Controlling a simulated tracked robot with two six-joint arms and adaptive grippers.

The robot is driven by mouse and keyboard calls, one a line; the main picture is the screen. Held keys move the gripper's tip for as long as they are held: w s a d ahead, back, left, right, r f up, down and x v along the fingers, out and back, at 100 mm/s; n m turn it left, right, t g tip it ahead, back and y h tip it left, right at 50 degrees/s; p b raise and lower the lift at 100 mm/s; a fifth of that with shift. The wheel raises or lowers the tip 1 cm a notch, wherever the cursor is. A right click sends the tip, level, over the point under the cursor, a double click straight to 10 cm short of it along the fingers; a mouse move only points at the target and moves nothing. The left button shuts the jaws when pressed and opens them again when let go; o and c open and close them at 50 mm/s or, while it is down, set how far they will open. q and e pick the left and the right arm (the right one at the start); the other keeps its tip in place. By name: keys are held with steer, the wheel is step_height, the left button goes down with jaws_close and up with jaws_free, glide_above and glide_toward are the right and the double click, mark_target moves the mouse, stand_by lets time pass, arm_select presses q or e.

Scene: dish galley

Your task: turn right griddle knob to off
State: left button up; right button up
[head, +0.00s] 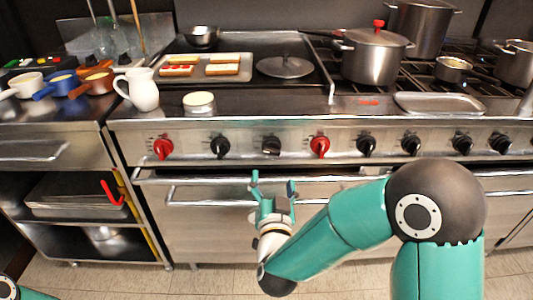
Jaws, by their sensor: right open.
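A row of knobs runs along the steel front panel of the range. Below the griddle (240,98) are a red knob (163,148) at the left, a black knob (220,146), a dark knob (271,146) and another red knob (320,146). I cannot tell for certain which is the right griddle knob. My right gripper (272,183) is open and empty, fingers pointing up, in front of the oven door just below the dark knob. It appears apart from the knobs. The knob markings are too small to read. My left gripper is out of view.
More black knobs (411,144) continue to the right. An oven handle (220,199) runs behind my right gripper. On top are a tray of food (205,68), a round lid (286,67), a pot (372,58) and a white pitcher (141,90) near the left edge.

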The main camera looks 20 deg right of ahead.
mark_target(271, 154)
steer(key=x, duration=1.2)
steer(key=shift+f, duration=0.1)
